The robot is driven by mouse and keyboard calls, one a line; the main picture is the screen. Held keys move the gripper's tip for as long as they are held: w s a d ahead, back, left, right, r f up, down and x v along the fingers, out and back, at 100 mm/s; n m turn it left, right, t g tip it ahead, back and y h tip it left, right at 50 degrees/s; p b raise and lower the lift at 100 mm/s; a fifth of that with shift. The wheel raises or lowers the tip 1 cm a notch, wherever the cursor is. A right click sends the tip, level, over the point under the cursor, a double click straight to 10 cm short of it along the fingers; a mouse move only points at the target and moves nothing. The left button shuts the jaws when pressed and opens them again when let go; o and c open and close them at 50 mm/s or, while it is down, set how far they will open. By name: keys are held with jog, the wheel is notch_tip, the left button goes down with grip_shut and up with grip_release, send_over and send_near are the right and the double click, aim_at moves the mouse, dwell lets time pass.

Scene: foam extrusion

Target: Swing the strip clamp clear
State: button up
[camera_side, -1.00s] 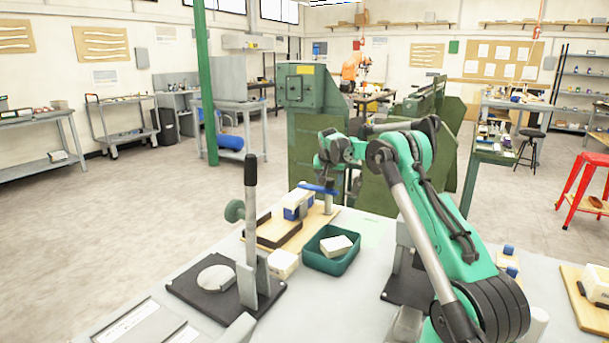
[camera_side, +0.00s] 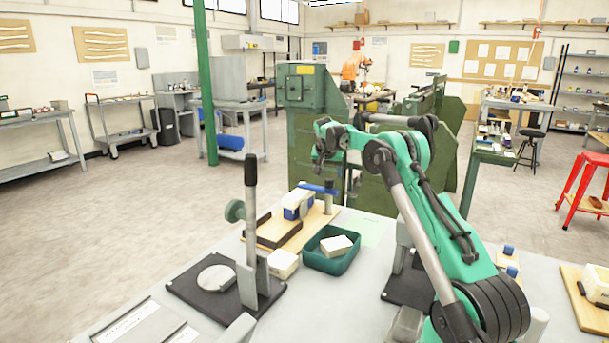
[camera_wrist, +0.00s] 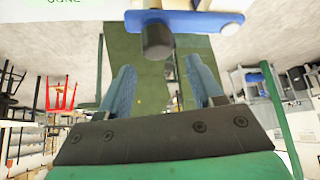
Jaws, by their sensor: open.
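The strip clamp (camera_side: 316,188) is a blue bar on an upright post at the far end of a wooden board. It lies across the top of a white-and-blue block (camera_side: 297,205), but I cannot tell whether they touch. In the wrist view the blue bar (camera_wrist: 200,23) crosses the top, with a dark round knob (camera_wrist: 157,40) hanging in front of the fingers. My gripper (camera_side: 317,168) is above the clamp in the side view. Its two blue fingers (camera_wrist: 163,80) are apart and nothing is between them.
A teal bin (camera_side: 331,262) with a pale block stands in front of the board (camera_side: 310,229). Another pale block (camera_side: 284,264) lies beside it. A tall black-handled lever (camera_side: 251,210) rises from a dark base at left. Green machinery (camera_side: 307,125) stands behind the bench.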

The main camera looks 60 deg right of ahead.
jog(key=shift+w+m+g, duration=0.1)
jog(key=shift+m+g, duration=0.5)
jog(key=shift+m, duration=0.5)
jog(key=shift+f, duration=1.25)
